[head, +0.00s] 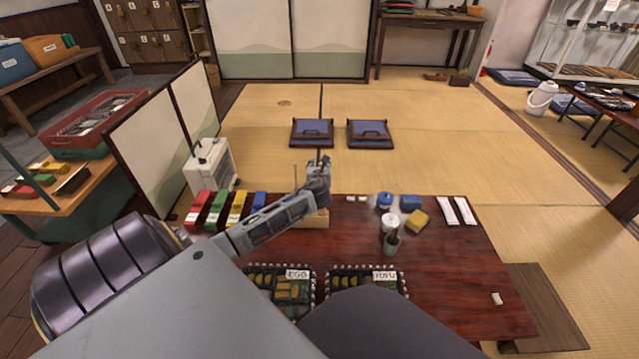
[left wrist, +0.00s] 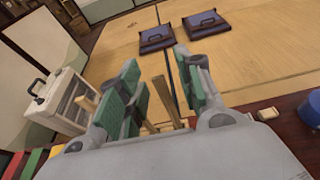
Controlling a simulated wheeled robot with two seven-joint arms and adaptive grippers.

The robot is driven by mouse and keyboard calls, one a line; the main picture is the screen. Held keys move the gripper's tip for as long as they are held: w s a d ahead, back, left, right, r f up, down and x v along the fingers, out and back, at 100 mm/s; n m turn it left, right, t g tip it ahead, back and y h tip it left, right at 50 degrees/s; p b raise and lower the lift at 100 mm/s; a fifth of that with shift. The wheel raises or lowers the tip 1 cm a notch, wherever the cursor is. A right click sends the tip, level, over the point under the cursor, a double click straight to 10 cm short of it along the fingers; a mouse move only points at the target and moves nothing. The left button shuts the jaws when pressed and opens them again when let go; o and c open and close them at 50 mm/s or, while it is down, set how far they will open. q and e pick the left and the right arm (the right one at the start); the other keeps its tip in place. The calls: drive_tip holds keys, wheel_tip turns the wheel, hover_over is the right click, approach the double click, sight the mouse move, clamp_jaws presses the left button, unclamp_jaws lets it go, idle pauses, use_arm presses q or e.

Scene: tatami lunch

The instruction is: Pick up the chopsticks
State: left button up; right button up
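My left gripper (head: 318,172) is over the far edge of the dark red table, above a small pale wooden block or box (head: 318,219). In the left wrist view its green-padded fingers (left wrist: 158,98) are apart. Light brown wooden sticks (left wrist: 165,98), likely the chopsticks, stand up between and beyond the fingers. I cannot tell whether the fingers touch them. Their lower ends are hidden by the gripper. The gripper and arm hide most of the sticks in the head view. My right gripper is not in view.
Red, green, yellow and blue boxes (head: 218,209) line the table's left end. Labelled EGG and TOFU trays (head: 366,281) are at the front. The table's right part is mostly clear.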

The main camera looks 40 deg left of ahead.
use_arm(q)
drive_tip(key=shift+w+a+f, duration=0.1)
drive_tip(key=shift+a, duration=0.05)
idle(0.4)
drive_tip(key=c, duration=0.8)
